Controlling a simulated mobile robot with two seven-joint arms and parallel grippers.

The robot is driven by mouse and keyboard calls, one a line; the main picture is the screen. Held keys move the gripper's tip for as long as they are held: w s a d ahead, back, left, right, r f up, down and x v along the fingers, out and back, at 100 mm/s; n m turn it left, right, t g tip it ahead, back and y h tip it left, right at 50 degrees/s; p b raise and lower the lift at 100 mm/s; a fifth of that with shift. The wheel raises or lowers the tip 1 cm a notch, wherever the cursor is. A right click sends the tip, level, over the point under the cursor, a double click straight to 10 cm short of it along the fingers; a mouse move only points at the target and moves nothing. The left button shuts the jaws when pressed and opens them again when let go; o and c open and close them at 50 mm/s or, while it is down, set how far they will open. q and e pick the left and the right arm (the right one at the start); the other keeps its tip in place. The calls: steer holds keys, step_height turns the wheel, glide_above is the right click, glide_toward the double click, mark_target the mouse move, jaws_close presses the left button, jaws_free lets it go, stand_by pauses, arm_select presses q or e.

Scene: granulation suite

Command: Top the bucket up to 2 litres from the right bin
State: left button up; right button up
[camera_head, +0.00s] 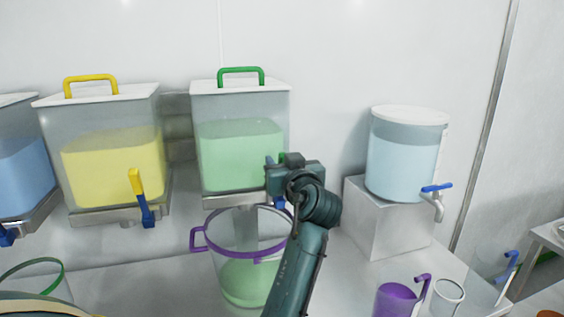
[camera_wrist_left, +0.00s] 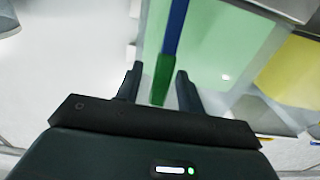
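The right bin (camera_head: 240,150) is clear with a white lid and a green top handle, and holds pale green material. The bucket (camera_head: 198,240) has a purple rim and handle. It stands below this bin with green material inside; I cannot read its level marks. A grey shape shows inside the bucket under the bin; I cannot tell whether it is a spout or falling material. My left gripper (camera_head: 277,172) is at the bin's lower right front. In the left wrist view, its open fingers (camera_wrist_left: 160,70) straddle the bin's blue, green-tipped lever (camera_wrist_left: 172,35) with gaps either side. My right gripper is not seen.
A yellow bin (camera_head: 115,165) and a blue bin (camera_head: 22,175) hang to the left. A water tank (camera_head: 402,165) with a blue-handled tap stands on a block at right. A purple jug (camera_head: 395,300) and a clear cup (camera_head: 447,298) stand at front right.

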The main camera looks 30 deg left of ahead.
arm_select(q)
steer(key=shift+c, duration=0.5)
jaws_close()
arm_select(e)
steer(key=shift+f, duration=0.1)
